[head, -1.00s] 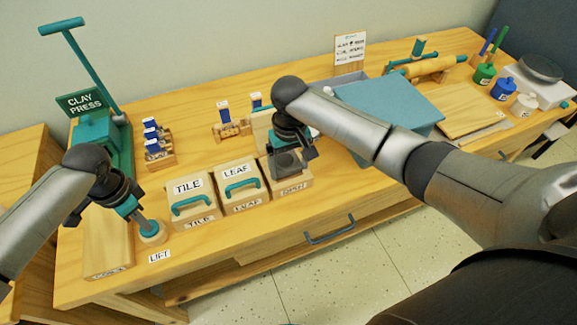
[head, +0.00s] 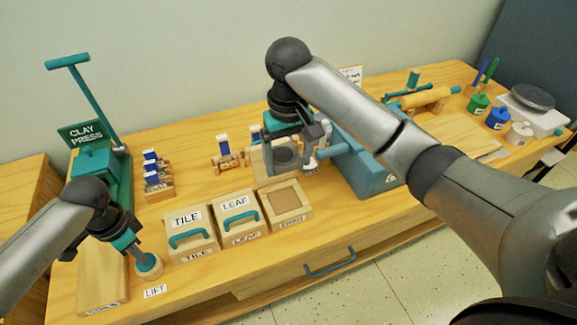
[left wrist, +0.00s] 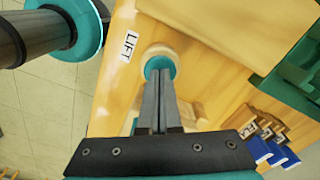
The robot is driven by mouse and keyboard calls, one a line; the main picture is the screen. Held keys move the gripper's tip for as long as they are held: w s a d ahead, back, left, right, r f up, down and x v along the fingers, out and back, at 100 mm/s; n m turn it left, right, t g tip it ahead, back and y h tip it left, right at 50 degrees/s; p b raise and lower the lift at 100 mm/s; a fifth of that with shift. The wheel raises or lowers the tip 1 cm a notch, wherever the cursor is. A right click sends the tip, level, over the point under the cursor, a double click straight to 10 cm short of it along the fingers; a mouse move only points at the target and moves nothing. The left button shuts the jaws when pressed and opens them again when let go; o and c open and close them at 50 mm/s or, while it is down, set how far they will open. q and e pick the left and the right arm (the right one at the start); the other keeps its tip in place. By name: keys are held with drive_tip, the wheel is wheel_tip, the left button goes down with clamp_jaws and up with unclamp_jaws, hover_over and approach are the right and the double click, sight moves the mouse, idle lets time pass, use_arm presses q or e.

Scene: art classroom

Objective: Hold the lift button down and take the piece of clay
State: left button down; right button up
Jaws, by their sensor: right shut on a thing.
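The round wooden lift button (head: 149,266) stands at the front left above a LIFT label (head: 155,291); its teal centre shows in the left wrist view (left wrist: 160,66). My left gripper (head: 137,252) is shut, its fingertips against the button's centre. The clay is above and behind the third box (head: 307,215), whose brown square recess is open and empty. Parts of the clay's edges are hidden by the fingers.
Closed TILE (head: 190,235) and LEAF (head: 238,214) boxes stand left of the open box. A blue bin (head: 365,170) is close to the right gripper's right side. The clay press (head: 95,165) is at the back left. A drawer handle (head: 330,264) is on the front.

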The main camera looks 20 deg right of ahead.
sight(289, 164)
use_arm(q)
drive_tip(key=shift+f, duration=0.1)
use_arm(e)
drive_tip(key=shift+r, duration=0.8)
